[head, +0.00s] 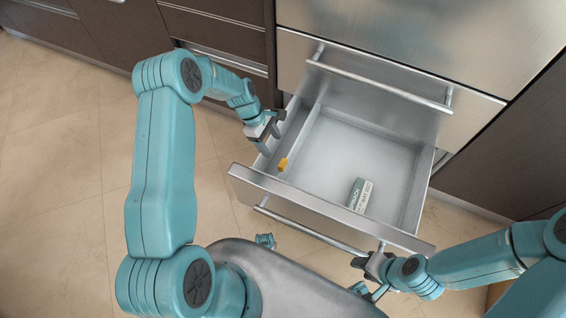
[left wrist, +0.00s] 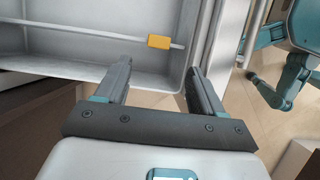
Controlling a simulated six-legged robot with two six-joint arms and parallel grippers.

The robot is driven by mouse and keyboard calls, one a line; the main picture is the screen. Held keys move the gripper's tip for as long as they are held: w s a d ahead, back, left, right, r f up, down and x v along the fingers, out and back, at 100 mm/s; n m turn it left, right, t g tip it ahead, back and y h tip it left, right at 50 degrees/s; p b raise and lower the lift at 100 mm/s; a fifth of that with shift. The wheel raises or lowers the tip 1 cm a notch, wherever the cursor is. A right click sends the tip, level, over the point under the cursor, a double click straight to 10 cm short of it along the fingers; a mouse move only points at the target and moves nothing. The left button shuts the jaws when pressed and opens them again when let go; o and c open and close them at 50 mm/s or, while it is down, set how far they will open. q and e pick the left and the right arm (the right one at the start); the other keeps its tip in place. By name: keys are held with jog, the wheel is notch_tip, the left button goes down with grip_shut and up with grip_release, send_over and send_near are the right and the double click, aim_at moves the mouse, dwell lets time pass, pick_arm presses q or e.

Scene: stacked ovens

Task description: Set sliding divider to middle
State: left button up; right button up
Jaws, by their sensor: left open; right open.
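The lower drawer (head: 330,218) is pulled open. Inside, the sliding divider (head: 300,137) is a thin wall close to the drawer's left side, with an orange tab (head: 283,163) near its front end. In the left wrist view the divider's pale edge (left wrist: 90,32) carries the orange tab (left wrist: 158,41) just beyond my fingertips. My left gripper (head: 270,141) is open and empty over the drawer's left side, apart from the tab. It also shows in the left wrist view (left wrist: 160,68). My right gripper (head: 371,257) is open at the drawer's front handle; contact is unclear.
A small green and white box (head: 360,195) lies in the drawer's larger compartment, near the front. The drawer handle (head: 310,233) runs along its front. A closed upper drawer with a bar handle (head: 380,85) stands above. The drawer's middle floor is clear.

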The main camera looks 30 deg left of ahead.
aim_at(283, 163)
pick_arm(q)
jog(key=b+x, duration=0.2)
jog(key=x, duration=1)
jog(key=shift+w, duration=0.1)
grip_shut()
jog(key=w+d+b, duration=0.1)
jog(key=d, duration=1.9)
jog(key=shift+d, duration=0.25)
